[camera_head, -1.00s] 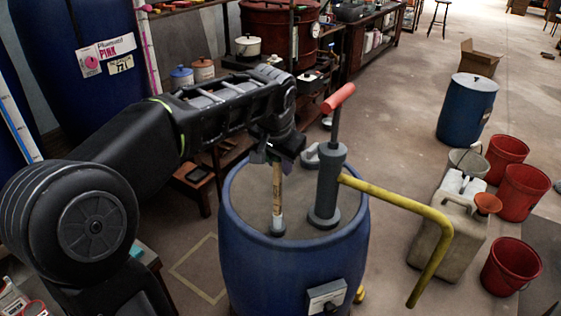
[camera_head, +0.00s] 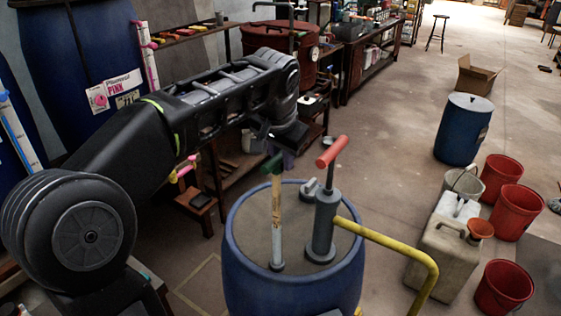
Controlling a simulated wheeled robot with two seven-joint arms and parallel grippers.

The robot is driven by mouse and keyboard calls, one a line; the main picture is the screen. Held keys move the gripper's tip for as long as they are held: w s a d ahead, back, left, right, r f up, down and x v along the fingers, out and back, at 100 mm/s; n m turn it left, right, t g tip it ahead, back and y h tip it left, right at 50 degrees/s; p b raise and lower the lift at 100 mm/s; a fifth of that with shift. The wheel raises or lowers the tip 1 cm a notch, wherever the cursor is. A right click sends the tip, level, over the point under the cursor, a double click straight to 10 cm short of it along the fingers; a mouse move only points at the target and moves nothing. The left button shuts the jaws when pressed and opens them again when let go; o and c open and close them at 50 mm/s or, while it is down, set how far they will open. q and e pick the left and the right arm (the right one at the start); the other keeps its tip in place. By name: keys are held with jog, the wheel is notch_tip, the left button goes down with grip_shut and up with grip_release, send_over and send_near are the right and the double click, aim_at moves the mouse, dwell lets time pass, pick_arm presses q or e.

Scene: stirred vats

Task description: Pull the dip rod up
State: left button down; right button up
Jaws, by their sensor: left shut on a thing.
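The dip rod (camera_head: 277,215) stands upright out of the lid (camera_head: 250,222) of a blue drum (camera_head: 292,285). It has a green handle (camera_head: 272,164), a wood-coloured upper part and a paler grey-white lower part. My left gripper (camera_head: 280,150) is at the handle, above the drum, and is shut on the rod's top. Its fingers are dark and partly hidden by the wrist, so the exact contact is hard to see. My right gripper is out of view.
A grey hand pump (camera_head: 322,225) with a red handle (camera_head: 332,152) and yellow spout pipe (camera_head: 395,243) stands close right of the rod. A beige canister (camera_head: 442,255), red buckets (camera_head: 503,285) and a blue barrel (camera_head: 463,128) stand on the right. Shelves (camera_head: 225,175) are behind my arm.

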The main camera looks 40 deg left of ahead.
pick_arm(q)
jog(key=shift+d+r+t, duration=0.2)
jog(key=shift+r+t, duration=0.1)
jog(key=shift+r, duration=0.55)
jog(key=c, duration=1.7)
grip_release()
jog(key=o, duration=0.3)
jog(key=shift+s, duration=0.25)
jog(key=shift+o, duration=0.5)
jog(key=shift+w+a+f, duration=0.1)
jog(key=shift+f, duration=0.2)
jog(key=shift+r, duration=0.1)
jog(key=v, duration=0.7)
jog(key=shift+r+b, duration=0.35)
